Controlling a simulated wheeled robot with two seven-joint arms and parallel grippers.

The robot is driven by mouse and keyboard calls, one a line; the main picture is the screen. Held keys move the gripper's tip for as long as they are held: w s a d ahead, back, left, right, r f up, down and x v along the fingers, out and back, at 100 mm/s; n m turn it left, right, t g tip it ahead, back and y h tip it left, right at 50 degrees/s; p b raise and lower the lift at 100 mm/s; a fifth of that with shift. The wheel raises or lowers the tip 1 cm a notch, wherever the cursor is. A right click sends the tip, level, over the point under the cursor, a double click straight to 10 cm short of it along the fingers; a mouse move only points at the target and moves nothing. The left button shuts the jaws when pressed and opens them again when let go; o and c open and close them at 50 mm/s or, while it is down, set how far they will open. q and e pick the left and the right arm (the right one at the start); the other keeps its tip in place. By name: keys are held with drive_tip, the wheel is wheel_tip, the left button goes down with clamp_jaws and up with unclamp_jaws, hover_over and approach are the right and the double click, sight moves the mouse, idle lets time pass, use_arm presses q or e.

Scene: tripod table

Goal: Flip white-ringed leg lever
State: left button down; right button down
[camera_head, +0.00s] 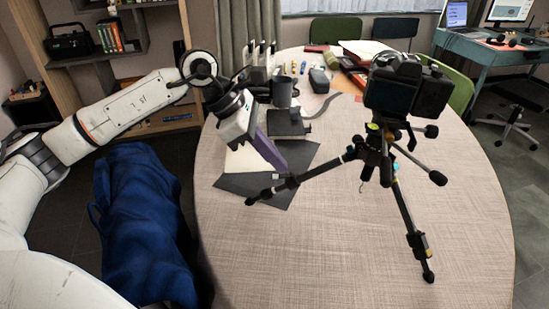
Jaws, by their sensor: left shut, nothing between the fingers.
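A black tripod (386,165) stands on the round table with a camera (405,84) on top. One leg (325,168) reaches left and another (408,215) reaches toward the lower right. A small cyan mark shows near the top of the lower-right leg. A small pale spot shows near the lower part of the left leg (275,176), but I cannot tell for sure whether it is the white ring. The lever positions are too small to read. My left gripper (281,166) is shut and empty, pointing down just above the left leg's lower part. My right gripper is out of view.
Dark sheets (235,184) lie under the left leg. A dark cup (282,93), books (362,49) and small items crowd the table's back. The round table (300,250) is clear in front. A blue-covered chair (140,225) stands at the left.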

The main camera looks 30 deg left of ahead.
use_arm(q)
drive_tip(key=shift+w+d+r, duration=0.15)
drive_tip(key=shift+d+r, duration=0.1)
drive_tip(key=c, duration=2.3)
unclamp_jaws()
drive_tip(key=p+v, duration=0.2)
drive_tip(key=v, duration=0.4)
drive_tip(key=shift+p, duration=0.4)
drive_tip(key=shift+f, duration=0.1)
